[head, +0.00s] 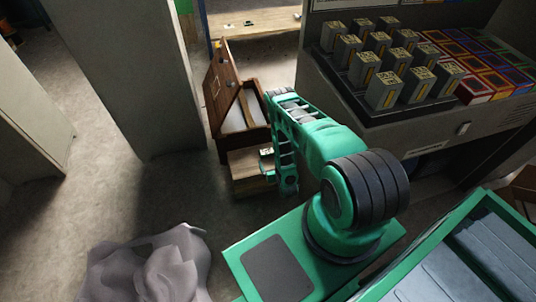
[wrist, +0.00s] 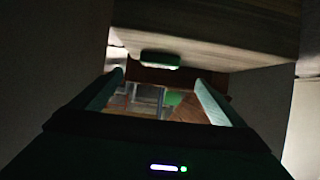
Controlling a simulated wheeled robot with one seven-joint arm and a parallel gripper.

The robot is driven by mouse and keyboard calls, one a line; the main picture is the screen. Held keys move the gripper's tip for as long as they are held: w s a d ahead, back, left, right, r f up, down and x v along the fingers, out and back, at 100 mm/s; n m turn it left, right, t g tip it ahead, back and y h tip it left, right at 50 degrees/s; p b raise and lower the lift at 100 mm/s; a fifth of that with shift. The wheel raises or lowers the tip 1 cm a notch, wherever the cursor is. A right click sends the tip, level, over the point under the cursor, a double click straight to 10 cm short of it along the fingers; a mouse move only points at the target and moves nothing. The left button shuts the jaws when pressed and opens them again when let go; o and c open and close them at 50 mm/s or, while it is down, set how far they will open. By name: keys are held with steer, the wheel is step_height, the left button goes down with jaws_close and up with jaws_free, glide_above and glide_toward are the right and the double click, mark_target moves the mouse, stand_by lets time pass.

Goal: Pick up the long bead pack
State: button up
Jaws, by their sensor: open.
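I cannot pick out the long bead pack for certain in either view. An open wooden box (head: 222,88) with a raised lid stands on the floor, with pale strips in its compartment. My gripper (wrist: 160,88) is open, its two fingers apart in the wrist view. Beyond and between the fingers is a dim, low space with a compartmented or see-through thing (wrist: 145,98) and a small green patch (wrist: 173,98). A green bar-shaped thing (wrist: 160,59) lies just above and past the fingertips.
A grey display unit (head: 405,120) holds several grey boxes (head: 383,90) and coloured boxes (head: 474,88). A wooden surface (wrist: 215,32) overhangs close above my gripper. A grey crumpled heap (head: 150,268) lies at front left. The floor (head: 160,195) left of the box is clear.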

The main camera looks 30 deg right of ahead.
mark_target(268, 153)
steer(key=shift+x, duration=5.25)
steer(key=c, duration=1.1)
